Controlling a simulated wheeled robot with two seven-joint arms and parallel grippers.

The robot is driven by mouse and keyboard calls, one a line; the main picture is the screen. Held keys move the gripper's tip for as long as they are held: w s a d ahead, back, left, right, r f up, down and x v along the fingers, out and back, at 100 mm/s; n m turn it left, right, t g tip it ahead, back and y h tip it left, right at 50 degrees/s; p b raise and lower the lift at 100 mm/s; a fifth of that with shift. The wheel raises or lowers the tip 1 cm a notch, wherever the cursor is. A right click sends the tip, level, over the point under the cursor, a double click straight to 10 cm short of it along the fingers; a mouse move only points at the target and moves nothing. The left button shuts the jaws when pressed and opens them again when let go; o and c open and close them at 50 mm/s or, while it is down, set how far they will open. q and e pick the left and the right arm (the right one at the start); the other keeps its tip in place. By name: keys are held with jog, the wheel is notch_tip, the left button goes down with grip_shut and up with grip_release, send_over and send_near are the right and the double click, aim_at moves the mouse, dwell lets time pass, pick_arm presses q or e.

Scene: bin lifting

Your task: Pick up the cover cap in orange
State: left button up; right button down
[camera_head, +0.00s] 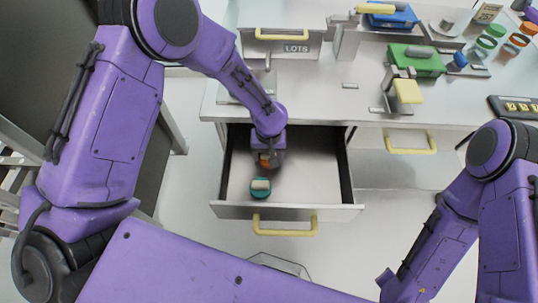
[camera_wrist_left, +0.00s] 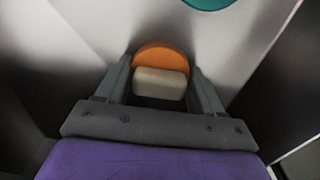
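The orange cover cap (camera_wrist_left: 160,55) has a beige block-shaped grip on top. It lies in the open drawer, mostly hidden by my left gripper in the head view, where a bit of orange (camera_head: 265,163) shows. My left gripper (camera_wrist_left: 160,68) is directed down at it. Its two fingers stand apart on either side of the beige grip, with a small gap visible at each side. My right arm shows at the lower right of the head view, but its fingers are out of view.
A teal cap (camera_head: 260,192) with a beige grip lies nearer the drawer front (camera_head: 335,212). Drawer walls stand close to my left gripper. The drawer's right half is empty. Above, the grey worktop (camera_head: 320,101) holds blue and green fixtures and several colored rings.

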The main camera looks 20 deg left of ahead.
pick_arm(q)
jog(key=c, duration=0.4)
